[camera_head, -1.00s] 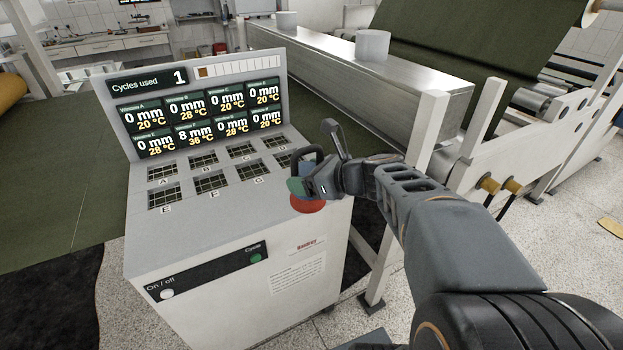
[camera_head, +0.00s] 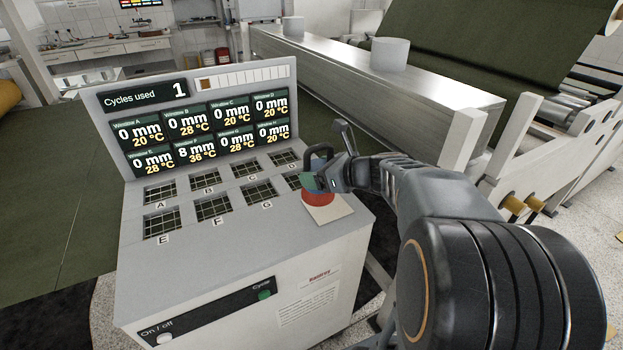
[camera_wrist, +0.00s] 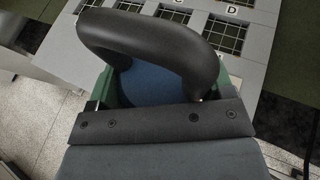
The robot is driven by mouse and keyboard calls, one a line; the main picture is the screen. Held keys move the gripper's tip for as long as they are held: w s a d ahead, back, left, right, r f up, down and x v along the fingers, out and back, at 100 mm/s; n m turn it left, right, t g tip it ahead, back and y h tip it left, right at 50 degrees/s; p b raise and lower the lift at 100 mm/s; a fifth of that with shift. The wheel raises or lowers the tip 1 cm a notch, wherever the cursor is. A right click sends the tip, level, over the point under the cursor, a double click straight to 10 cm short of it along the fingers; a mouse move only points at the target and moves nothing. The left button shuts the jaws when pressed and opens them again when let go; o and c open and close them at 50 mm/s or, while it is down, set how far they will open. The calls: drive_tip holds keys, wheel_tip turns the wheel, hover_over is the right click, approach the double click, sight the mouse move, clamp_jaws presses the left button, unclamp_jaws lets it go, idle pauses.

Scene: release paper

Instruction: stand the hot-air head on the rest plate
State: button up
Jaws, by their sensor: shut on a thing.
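The hot-air head (camera_head: 317,197) has a black loop handle, a green and blue body and a red bottom part. My gripper (camera_head: 327,179) is shut on it at the right front of the machine top. The pale rest plate (camera_head: 333,213) shows under and in front of the red part. The head looks upright over the plate; I cannot tell whether it touches. In the wrist view the black loop handle (camera_wrist: 205,60) arches close to the camera, with blue and green parts behind it. The rest plate is hidden there.
The machine top (camera_head: 225,235) holds several lettered grid windows (camera_head: 213,208) left of the head. A display panel (camera_head: 200,115) rises behind them. A long metal beam (camera_head: 390,85) and roller frame stand at the right. The front part of the top is bare.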

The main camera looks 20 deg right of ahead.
drive_tip(key=shift+w+d+f+b, duration=0.15)
drive_tip(key=shift+w+d+f, duration=0.8)
drive_tip(key=shift+f, duration=0.7)
drive_tip(key=shift+w+d+f+b, duration=0.15)
drive_tip(key=shift+w+d+f, duration=0.8)
drive_tip(key=shift+f, duration=0.75)
drive_tip(key=shift+w+d+f+b, duration=0.15)
drive_tip(key=shift+w+d+f, duration=0.8)
drive_tip(key=shift+f, duration=0.7)
drive_tip(key=shift+a+f, duration=0.15)
drive_tip(key=shift+f, duration=0.05)
